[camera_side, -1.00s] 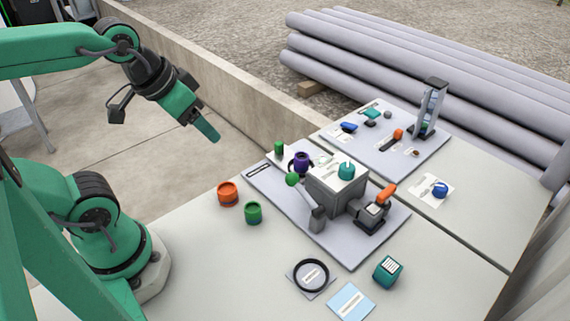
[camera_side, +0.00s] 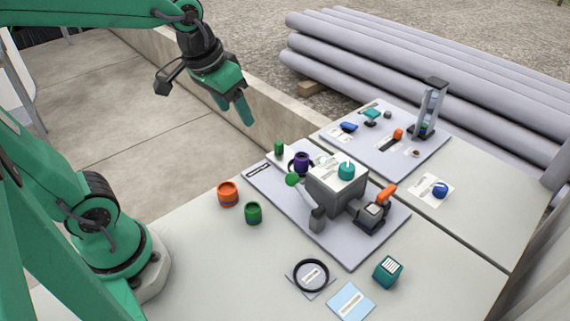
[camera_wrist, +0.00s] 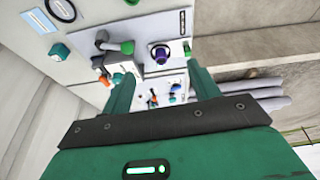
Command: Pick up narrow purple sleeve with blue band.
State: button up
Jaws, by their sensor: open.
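A purple sleeve (camera_side: 302,160) stands upright on the grey panel, left of the grey block, in the side view. It also shows in the wrist view (camera_wrist: 159,53), above the space between my fingers. A blue band on it is too small to make out for certain. My gripper (camera_side: 234,108) is open and empty, up and to the left of the sleeve, well clear of the panel. In the wrist view, the two green fingers of my gripper (camera_wrist: 162,85) stand apart with nothing held between them.
The grey block (camera_side: 334,196) bears a teal knob (camera_side: 346,171). A lever with a green ball (camera_side: 292,179) and a small green cylinder (camera_side: 279,148) stand close to the sleeve. An orange cup (camera_side: 228,194) and a green cup (camera_side: 253,212) stand on the table to the left.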

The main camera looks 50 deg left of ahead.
jog(key=w+f+g, duration=0.2)
jog(key=w+f, duration=0.3)
jog(key=w, duration=0.5)
jog(key=n+g, duration=0.2)
send_over(302, 155)
jog(key=f, duration=0.8)
jog(key=shift+s+d, duration=0.1)
jog(key=shift+s, duration=0.3)
jog(key=shift+w+f, duration=0.3)
jog(key=shift+f, duration=4)
jog(key=c, duration=1.2)
jog(key=shift+o, duration=0.2)
jog(key=shift+r, duration=0.15)
